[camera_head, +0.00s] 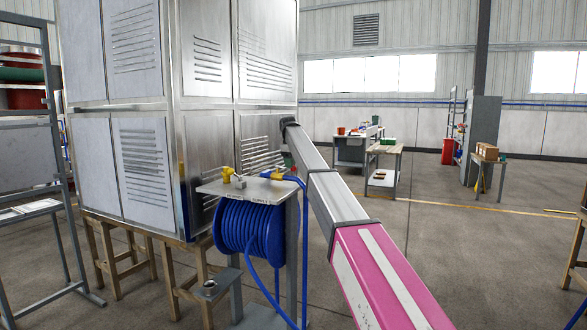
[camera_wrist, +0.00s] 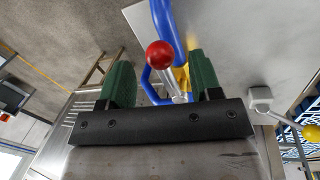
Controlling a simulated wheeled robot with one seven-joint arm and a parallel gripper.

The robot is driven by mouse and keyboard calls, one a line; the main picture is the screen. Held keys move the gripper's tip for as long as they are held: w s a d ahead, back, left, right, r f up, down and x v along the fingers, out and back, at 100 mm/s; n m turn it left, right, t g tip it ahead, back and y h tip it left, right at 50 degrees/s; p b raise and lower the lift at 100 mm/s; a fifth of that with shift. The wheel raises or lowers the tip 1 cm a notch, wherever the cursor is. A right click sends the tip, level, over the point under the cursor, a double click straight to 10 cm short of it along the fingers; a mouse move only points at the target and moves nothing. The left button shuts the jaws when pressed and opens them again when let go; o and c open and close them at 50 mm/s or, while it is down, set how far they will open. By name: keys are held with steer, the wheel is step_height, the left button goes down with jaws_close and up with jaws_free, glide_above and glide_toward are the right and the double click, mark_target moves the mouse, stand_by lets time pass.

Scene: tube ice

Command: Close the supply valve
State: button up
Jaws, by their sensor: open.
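In the wrist view, a metal lever with a red ball knob (camera_wrist: 160,54) stands between the two green fingers of my gripper (camera_wrist: 158,76). My gripper is open, and I see no clear contact with the lever. The yellow valve body (camera_wrist: 181,76) behind the lever is partly hidden, with a blue hose beside it. A second, grey valve (camera_wrist: 260,95) with a yellow ball knob (camera_wrist: 310,131) is at the right, outside the fingers. In the head view, yellow and grey fittings (camera_head: 237,180) sit on the small grey plate (camera_head: 262,190); my gripper is mostly hidden there behind my arm.
A blue hose reel (camera_head: 245,228) hangs under the plate, its hose (camera_head: 303,230) looping down on the right. A large metal cabinet (camera_head: 205,130) stands close behind on wooden legs. A rack (camera_head: 35,140) is at the left. The floor at the right is mostly open.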

steer(key=shift+w+d+f, duration=0.1)
steer(key=shift+f, duration=0.55)
steer(key=shift+w+d+f, duration=0.1)
steer(key=shift+f, duration=0.55)
jaws_close()
steer(key=shift+a, duration=0.1)
